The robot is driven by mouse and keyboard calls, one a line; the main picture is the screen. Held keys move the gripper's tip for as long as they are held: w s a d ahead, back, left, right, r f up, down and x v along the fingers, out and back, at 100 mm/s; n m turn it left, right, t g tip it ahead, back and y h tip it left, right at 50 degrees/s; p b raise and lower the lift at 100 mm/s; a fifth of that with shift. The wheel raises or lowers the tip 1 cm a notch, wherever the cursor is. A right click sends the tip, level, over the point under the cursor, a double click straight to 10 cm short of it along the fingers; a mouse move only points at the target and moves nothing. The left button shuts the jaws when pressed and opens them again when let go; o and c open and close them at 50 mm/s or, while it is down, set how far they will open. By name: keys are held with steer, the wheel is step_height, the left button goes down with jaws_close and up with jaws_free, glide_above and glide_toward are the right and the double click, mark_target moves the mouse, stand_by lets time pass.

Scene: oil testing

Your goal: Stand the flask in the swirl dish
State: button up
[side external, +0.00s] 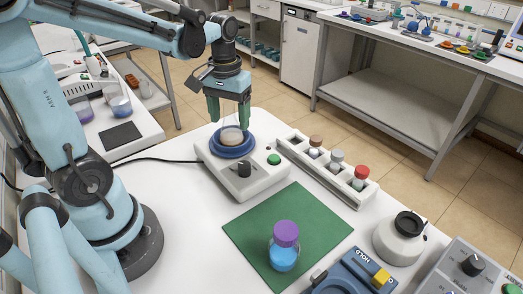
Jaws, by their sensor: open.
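A clear flask (231,136) with beige contents at its bottom stands upright, as far as I can tell, in the blue swirl dish (233,151). The dish sits on top of a white device with a black knob and a green button. My gripper (229,123) points down over the dish. Its green fingers are open, one on each side of the flask's upper part. A gap shows between the fingers. The flask's neck is hard to make out between them, and I cannot tell if a finger touches the glass.
A rack (328,172) with several capped vials stands right of the device. A purple-capped bottle (284,250) of blue liquid stands on a green mat (262,222). The table left of the mat is clear.

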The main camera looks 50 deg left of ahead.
step_height(320, 180, up, 12)
steer(key=shift+f, duration=0.1)
stand_by(0.5)
steer(key=s+d+f+m+t, duration=0.2)
steer(key=d+f+m+t, duration=0.3)
steer(key=d+f+t, duration=0.2)
step_height(320, 180, down, 2)
steer(key=shift+s+d, duration=0.15)
steer(key=shift+d, duration=0.3)
stand_by(0.7)
